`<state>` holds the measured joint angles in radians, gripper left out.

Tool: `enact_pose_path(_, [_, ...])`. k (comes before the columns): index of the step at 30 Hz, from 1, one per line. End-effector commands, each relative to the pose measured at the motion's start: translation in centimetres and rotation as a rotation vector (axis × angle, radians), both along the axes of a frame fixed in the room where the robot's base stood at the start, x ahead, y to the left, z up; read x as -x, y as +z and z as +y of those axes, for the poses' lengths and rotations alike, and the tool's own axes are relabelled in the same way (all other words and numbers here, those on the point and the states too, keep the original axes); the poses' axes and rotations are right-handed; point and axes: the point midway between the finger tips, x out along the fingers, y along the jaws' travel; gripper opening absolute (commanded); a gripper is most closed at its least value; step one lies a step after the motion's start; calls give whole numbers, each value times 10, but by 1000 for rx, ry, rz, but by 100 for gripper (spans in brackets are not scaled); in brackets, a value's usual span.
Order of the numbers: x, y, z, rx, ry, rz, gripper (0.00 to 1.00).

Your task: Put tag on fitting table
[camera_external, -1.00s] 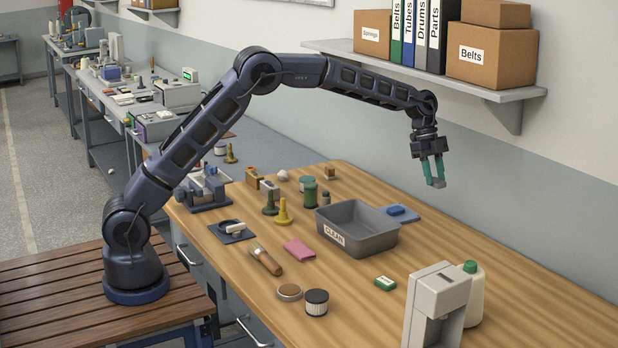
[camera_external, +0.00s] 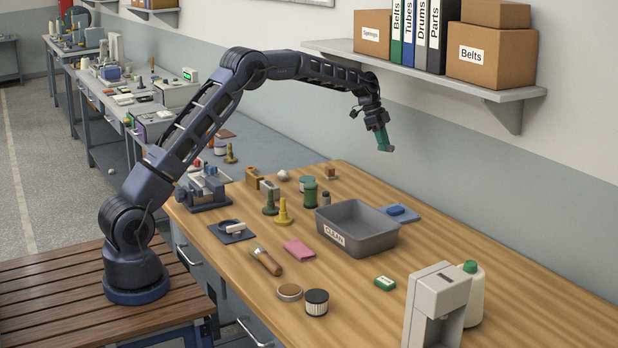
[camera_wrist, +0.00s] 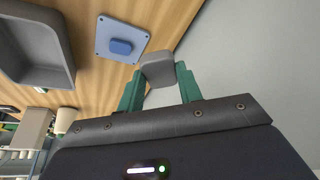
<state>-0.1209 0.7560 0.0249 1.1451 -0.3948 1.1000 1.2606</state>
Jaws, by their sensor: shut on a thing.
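My gripper (camera_external: 383,138) has green fingers and is shut on a small grey block (camera_wrist: 157,69), probably the tag. The block also shows at the fingertips in the external view (camera_external: 387,149). It hangs in the air, well above the bench, roughly over the area behind the grey bin. No label can be read on it. I cannot tell for certain which thing is the fitting table; a dark fixture (camera_external: 207,207) with small parts stands at the bench's left end.
A grey bin marked CLEAN (camera_external: 345,246) stands mid-bench, with a blue pad on a plate (camera_external: 408,215) beside it. A shelf (camera_external: 470,80) projects from the wall nearby.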

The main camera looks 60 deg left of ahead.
Motion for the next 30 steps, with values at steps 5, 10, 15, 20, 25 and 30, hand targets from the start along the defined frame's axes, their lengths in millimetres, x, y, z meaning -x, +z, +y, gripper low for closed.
enact_pose_path(5, [1,-2,82,-1,135,-1,14])
enact_pose_path(10, [7,-4,156,-1,257,-1,14])
enact_pose_path(15, [20,-6,230,-1,381,-2,14])
enact_pose_path(20, [37,-8,299,0,495,-4,14])
enact_pose_path(25, [61,-10,369,2,616,-6,14])
enact_pose_path(30, [90,-12,438,4,737,-10,14])
